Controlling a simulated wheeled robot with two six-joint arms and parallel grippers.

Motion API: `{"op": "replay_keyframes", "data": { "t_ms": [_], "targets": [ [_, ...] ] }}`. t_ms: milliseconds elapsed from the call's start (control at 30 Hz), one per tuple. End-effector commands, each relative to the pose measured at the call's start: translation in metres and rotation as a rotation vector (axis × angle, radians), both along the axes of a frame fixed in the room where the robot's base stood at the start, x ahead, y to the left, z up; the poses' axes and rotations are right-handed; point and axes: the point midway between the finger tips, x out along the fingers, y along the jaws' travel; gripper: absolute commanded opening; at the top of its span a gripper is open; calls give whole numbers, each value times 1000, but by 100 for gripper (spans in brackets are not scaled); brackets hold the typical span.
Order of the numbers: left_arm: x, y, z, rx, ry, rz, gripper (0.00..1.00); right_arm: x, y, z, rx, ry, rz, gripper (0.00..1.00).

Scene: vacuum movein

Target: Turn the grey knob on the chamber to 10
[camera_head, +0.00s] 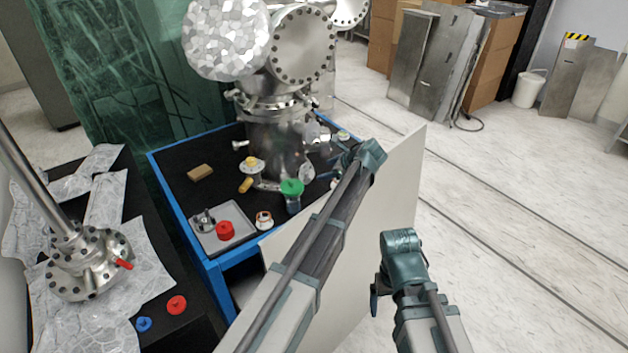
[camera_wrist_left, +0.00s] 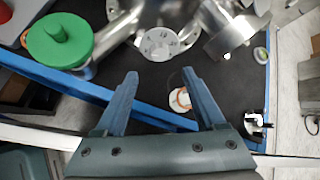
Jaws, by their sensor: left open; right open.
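The steel chamber (camera_head: 275,140) stands on the black tabletop of a blue-framed table, with flanges and side ports; its lower part also shows in the left wrist view (camera_wrist_left: 160,44). I cannot pick out the grey knob for certain in either view. My left gripper (camera_head: 334,164) is right of the chamber's base, its fingers partly hidden by the arm. In the left wrist view the left gripper (camera_wrist_left: 163,88) is open and empty, with an orange-and-white round part (camera_wrist_left: 180,100) seen beyond its fingers. My right gripper (camera_head: 377,292) is low, off the table, away from the chamber.
A green knob (camera_head: 291,188) sits at the chamber's front. A grey tray (camera_head: 240,239) holds a red knob (camera_head: 225,230) and a metal part. A pale panel (camera_head: 400,190) stands along the table's right side. A foil-covered bench is at left; open floor is at right.

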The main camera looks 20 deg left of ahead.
Motion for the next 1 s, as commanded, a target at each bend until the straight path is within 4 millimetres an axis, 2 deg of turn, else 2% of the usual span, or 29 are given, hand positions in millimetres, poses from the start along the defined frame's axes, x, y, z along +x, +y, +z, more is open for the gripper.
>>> {"op": "replay_keyframes", "data": {
  "t_ms": [33,100,400,600,933,967,1000],
  "targets": [
    [6,8,-16,0,1,2,72,0,0,-16,0,0,0,91],
    [12,17,-25,0,1,2,72,0,0,-25,0,0,0,91],
    [32,46,-55,0,0,1,72,0,0,-55,0,0,0,91],
    [37,55,-62,-1,0,0,72,0,0,-61,0,0,1,91],
    [38,57,-62,-1,0,0,72,0,0,-62,0,0,1,91],
    [38,57,-62,-1,0,0,70,0,0,-62,0,0,1,91],
    [38,57,-62,-1,0,0,63,0,0,-62,0,0,1,91]
  ]
}}
